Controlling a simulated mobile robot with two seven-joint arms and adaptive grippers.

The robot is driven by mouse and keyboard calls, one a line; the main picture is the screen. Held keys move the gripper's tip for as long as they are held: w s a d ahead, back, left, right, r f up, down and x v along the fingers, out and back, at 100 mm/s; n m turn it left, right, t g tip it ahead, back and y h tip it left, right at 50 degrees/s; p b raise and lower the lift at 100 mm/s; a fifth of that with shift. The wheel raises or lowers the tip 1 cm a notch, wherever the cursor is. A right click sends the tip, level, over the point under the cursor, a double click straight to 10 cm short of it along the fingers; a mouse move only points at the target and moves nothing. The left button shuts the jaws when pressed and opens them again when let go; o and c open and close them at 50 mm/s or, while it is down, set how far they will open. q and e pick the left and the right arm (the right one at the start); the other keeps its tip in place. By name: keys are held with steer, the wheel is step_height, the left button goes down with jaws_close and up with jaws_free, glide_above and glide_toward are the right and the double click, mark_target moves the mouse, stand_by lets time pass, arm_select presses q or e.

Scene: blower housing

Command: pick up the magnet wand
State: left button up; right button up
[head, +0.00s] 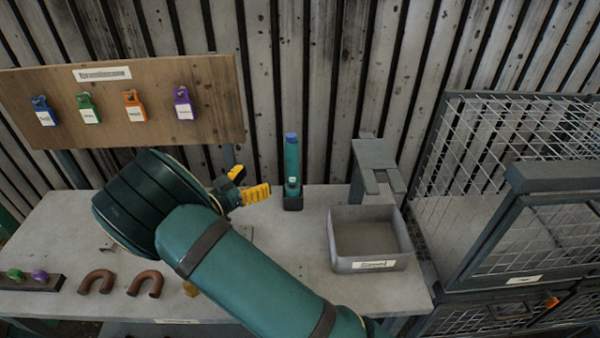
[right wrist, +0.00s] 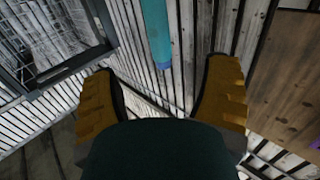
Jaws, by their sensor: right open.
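The magnet wand appears to be the teal upright cylinder with a blue top (head: 291,160), standing in a dark holder (head: 292,202) at the back of the table. In the right wrist view the teal wand (right wrist: 156,32) hangs in from the top edge, its blue end lying beyond and between the fingers. My right gripper (head: 250,184) has yellow fingers, is open and empty, and is just left of the wand, apart from it. Its open fingers also show in the right wrist view (right wrist: 163,75). My left gripper is not in view.
A grey open bin (head: 347,266) and a grey stand (head: 372,160) are right of the wand. A wire cage (head: 540,270) stands further right. A wooden board (head: 200,110) with several coloured tags is at the back left. Two brown horseshoe pieces (head: 97,277) lie at the front left.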

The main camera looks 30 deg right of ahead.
mark_target(287, 158)
steer(key=x, duration=1.3)
steer(key=shift+s+d+r+p, duration=0.15)
steer(key=shift+d+r+p, duration=0.1)
steer(key=shift+d+p, duration=0.15)
jaws_close()
